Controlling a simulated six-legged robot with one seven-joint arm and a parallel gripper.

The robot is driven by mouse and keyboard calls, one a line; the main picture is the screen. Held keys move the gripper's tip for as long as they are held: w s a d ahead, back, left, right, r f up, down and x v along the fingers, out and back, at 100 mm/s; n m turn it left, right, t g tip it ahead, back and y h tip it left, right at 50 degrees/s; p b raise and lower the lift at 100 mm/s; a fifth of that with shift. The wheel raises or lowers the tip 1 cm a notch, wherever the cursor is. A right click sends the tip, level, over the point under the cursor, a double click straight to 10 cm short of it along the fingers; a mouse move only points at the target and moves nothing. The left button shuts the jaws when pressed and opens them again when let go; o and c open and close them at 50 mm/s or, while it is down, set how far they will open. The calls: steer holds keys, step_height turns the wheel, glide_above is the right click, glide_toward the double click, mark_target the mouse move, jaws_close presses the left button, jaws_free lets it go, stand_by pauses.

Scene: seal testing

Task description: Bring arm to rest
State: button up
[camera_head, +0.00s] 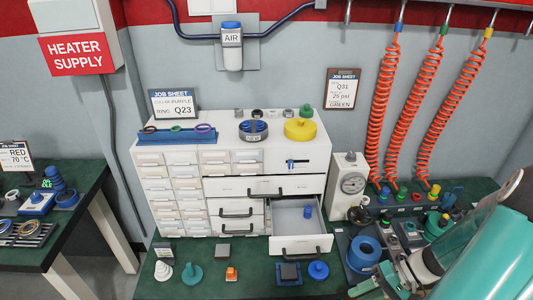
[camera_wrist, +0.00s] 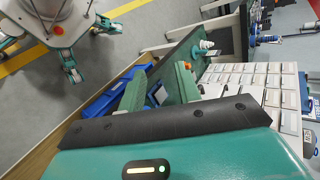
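My arm, teal and white, enters the head view from the lower right. My gripper (camera_head: 382,284) is low over the front of the green bench (camera_head: 215,256), right of the open drawer (camera_head: 298,222). In the wrist view my gripper (camera_wrist: 160,85) shows two green fingers with a gap between them. It is open, and I see nothing held in the gap. The open drawer belongs to a white cabinet (camera_head: 290,172) and has a small blue cylinder (camera_head: 307,212) in it.
Small parts, including a blue disc (camera_head: 318,270), stand on the bench front. A gauge unit (camera_head: 351,185) and a blue ring part (camera_head: 364,251) stand near my arm. Orange coiled hoses (camera_head: 420,100) hang behind. A blue tray (camera_wrist: 107,98) lies near the fingers in the wrist view.

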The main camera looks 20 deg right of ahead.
steer(key=w+a+r+n+t+h, duration=0.1)
steer(key=a+r+h, duration=0.4)
steer(key=a+r, duration=0.5)
steer(key=w+a+r+n+t+h, duration=0.2)
steer(key=a+r+h, duration=0.3)
steer(key=a+r, duration=0.4)
step_height(320, 180, up, 6)
steer(key=shift+w+a+r+n, duration=0.25)
steer(key=shift+w+a+n, duration=0.15)
steer(key=shift+n, duration=0.5)
steer(key=shift+d, duration=0.15)
